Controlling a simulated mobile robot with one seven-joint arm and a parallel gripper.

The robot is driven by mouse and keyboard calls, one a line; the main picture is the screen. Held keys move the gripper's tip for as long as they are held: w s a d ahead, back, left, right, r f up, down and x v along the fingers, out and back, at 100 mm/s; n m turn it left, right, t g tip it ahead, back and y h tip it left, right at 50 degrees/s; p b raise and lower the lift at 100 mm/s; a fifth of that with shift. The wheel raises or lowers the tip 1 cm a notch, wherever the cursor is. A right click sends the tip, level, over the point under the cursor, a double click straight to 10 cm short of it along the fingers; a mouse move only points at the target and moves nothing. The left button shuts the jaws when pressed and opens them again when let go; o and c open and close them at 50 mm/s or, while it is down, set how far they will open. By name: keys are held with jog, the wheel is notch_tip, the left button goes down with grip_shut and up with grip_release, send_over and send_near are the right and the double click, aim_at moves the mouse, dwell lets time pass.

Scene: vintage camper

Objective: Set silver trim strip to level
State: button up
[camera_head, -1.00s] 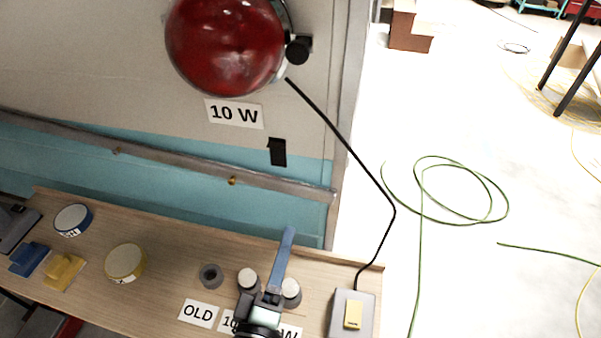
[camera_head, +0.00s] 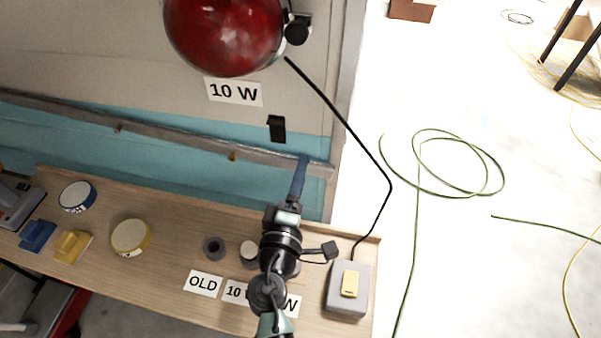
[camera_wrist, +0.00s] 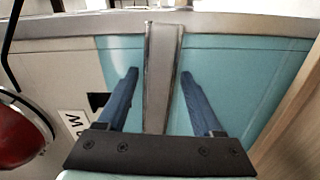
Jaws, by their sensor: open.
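The silver trim strip (camera_head: 180,143) runs across the camper wall in the head view. It slopes down to the right, and teal paint shows above its right part, so it is not parallel to the paint edge. My gripper (camera_head: 303,160) is at the strip's right end. In the wrist view, the strip (camera_wrist: 160,85) lies between the two blue fingers of my open gripper (camera_wrist: 160,73), one finger on each side with a gap. I cannot tell how deep the fingers reach around it.
A wooden bench (camera_head: 180,225) below holds two round tins, several small cups, labels and a grey box (camera_head: 348,290) with a yellow switch. A black cable (camera_head: 340,120) runs from the red lamp (camera_head: 222,35) to the box, right of my arm. Brass screws sit on the strip.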

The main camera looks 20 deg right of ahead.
jog(key=shift+w+d, duration=0.1)
jog(key=shift+w, duration=0.05)
grip_shut()
dwell(0.4)
jog(key=shift+r, duration=0.1)
dwell(0.9)
